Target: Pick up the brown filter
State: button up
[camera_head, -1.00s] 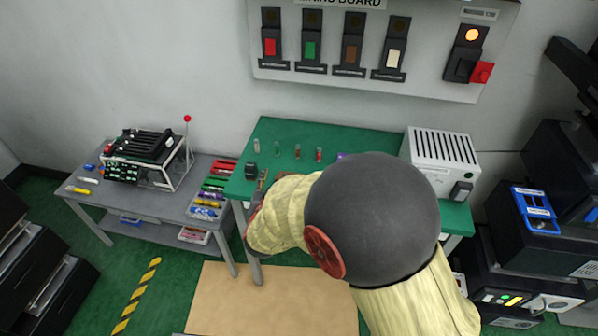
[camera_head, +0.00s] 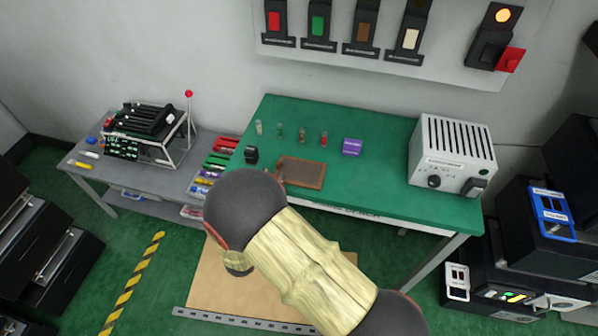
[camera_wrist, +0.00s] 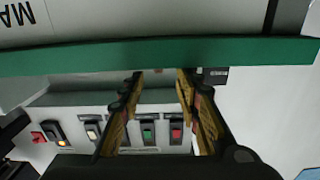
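The brown filter (camera_head: 302,135) is a small upright vial-like piece on the green table (camera_head: 390,190). It stands in a row between a green one (camera_head: 280,130) and a red one (camera_head: 324,139), with a pale one (camera_head: 259,127) at the left end. My gripper (camera_wrist: 158,76) shows in the wrist view with its two fingers apart and nothing clearly held. The fingertips appear near the green table edge (camera_wrist: 100,55), and that view is upside down. In the head view my arm hides the gripper. I cannot clearly make out the brown filter in the wrist view.
A brown flat board (camera_head: 303,174) lies at the table's front left, near a small black object (camera_head: 251,154). A purple box (camera_head: 352,147) stands right of the filters. A white instrument (camera_head: 452,155) occupies the right end. The table between is clear.

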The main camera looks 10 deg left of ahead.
aim_at(298, 172)
jog(key=w, duration=0.1)
jog(key=w+b, duration=0.1)
jog(key=w, duration=0.2)
jog(key=shift+w+d+r, duration=0.2)
jog(key=shift+w+d, duration=0.1)
jog(key=shift+c, duration=0.7)
grip_shut()
